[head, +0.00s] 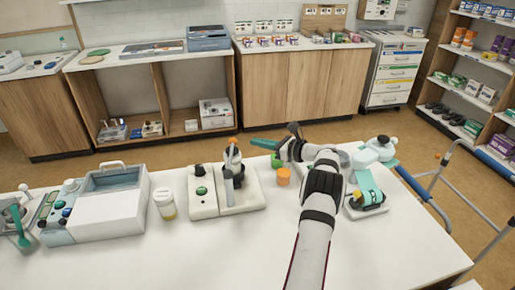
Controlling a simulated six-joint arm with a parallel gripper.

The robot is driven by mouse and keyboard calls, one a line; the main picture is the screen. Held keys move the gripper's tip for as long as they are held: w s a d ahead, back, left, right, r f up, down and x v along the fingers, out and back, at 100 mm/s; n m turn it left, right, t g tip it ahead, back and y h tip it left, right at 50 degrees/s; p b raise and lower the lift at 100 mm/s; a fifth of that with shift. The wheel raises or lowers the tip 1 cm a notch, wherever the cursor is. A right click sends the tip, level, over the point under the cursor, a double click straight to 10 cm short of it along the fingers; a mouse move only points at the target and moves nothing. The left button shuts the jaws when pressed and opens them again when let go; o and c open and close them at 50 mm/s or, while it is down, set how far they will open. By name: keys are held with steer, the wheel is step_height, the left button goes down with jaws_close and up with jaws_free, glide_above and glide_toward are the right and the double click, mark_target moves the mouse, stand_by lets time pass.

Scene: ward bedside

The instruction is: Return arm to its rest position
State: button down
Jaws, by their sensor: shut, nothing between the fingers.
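My arm reaches from the bottom edge over the white table (120,262), bends at a dark joint, and turns left at the wrist. My gripper (283,150) is at the far side of the table, small and dark in the head view. It is shut with nothing in it. It is above and beside an orange-capped container (283,177) and a green round item (276,161). A teal, flat, long item (263,144) shows just left of it; I cannot tell whether they touch.
Left on the table are a white-grey box device (105,214), a yellow-bottomed cup (165,204) and a white device with a dark-handled tool (203,193). Right of my arm is a teal-topped device (368,192). A walker frame (440,180) stands beyond the right edge. The front left tabletop is clear.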

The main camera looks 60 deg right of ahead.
steer(key=s+d+r, duration=0.2)
steer(key=s, duration=0.7)
steer(key=w+a+r+n+g+y, duration=0.2)
steer(key=w+a+r+n+y, duration=0.15)
steer(key=w+a, duration=0.45)
steer(key=w+a+r+n+g+y, duration=0.2)
steer(key=w+a+n, duration=0.25)
steer(key=a, duration=0.65)
steer(key=w+a+r+n+g+y, duration=0.2)
steer(key=a+n+g, duration=0.35)
steer(key=a, duration=1.25)
steer(key=s+a+n+g, duration=0.2)
steer(key=s+a+n, duration=0.15)
steer(key=a, duration=0.45)
steer(key=s+a+n+g, duration=0.1)
steer(key=s+a+n, duration=0.2)
steer(key=s+a, duration=0.3)
steer(key=s+a+f+n+g+h, duration=0.1)
steer(key=s+a+f+n+h, duration=0.1)
steer(key=s, duration=0.7)
steer(key=s+a+f+n+g+h, duration=0.2)
steer(key=s+a+f+n+h, duration=0.1)
steer(key=s+a+n, duration=0.3)
steer(key=s+f+n, duration=0.1)
steer(key=s+n, duration=0.1)
steer(key=n, duration=0.1)
steer(key=shift+s+a, duration=0.2)
steer(key=shift+s, duration=0.2)
steer(key=shift+g, duration=0.25)
